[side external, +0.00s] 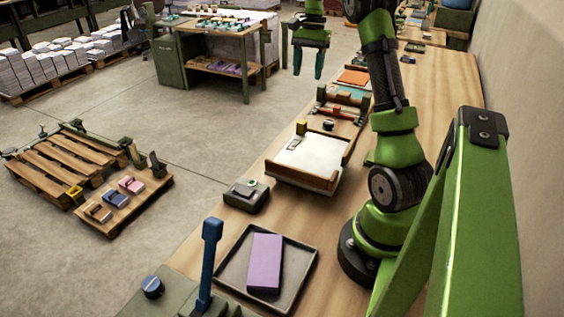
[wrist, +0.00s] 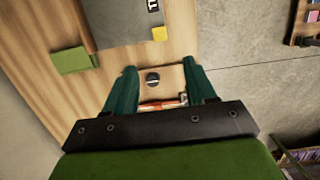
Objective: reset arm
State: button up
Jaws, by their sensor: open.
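My gripper (side external: 309,62) hangs raised over the far part of the bench, its two teal fingers pointing down. In the wrist view my gripper (wrist: 160,82) shows its fingers spread apart, with nothing held between them. Below and between the fingers lie a small dark round knob (wrist: 152,79) and an orange-red bar (wrist: 160,104) on the wooden bench. My green arm rises from its base on the right side of the bench.
On the wooden bench (side external: 215,250) stand a grey tray (side external: 225,280) holding a purple block (side external: 265,262), a wooden tray with white sheets (side external: 312,160), a small grey box (side external: 246,195) and a blue lever (side external: 208,262). A green block (wrist: 75,60) lies left in the wrist view. Pallets stand on the floor.

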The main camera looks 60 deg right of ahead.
jog(key=shift+r, duration=0.35)
jog(key=a+n+t+h, duration=0.3)
jog(key=a+n, duration=0.5)
jog(key=a, duration=1.2)
jog(key=s+a+r+n+t+y, duration=0.1)
jog(key=s+a+n+t, duration=0.3)
jog(key=a, duration=1.1)
jog(key=s+n+y, duration=0.1)
jog(key=s+n, duration=0.1)
jog(key=s, duration=0.1)
jog(key=shift+a+r+y, duration=0.2)
jog(key=shift+a+y, duration=0.15)
jog(key=shift+y, duration=0.05)
jog(key=shift+s, duration=0.1)
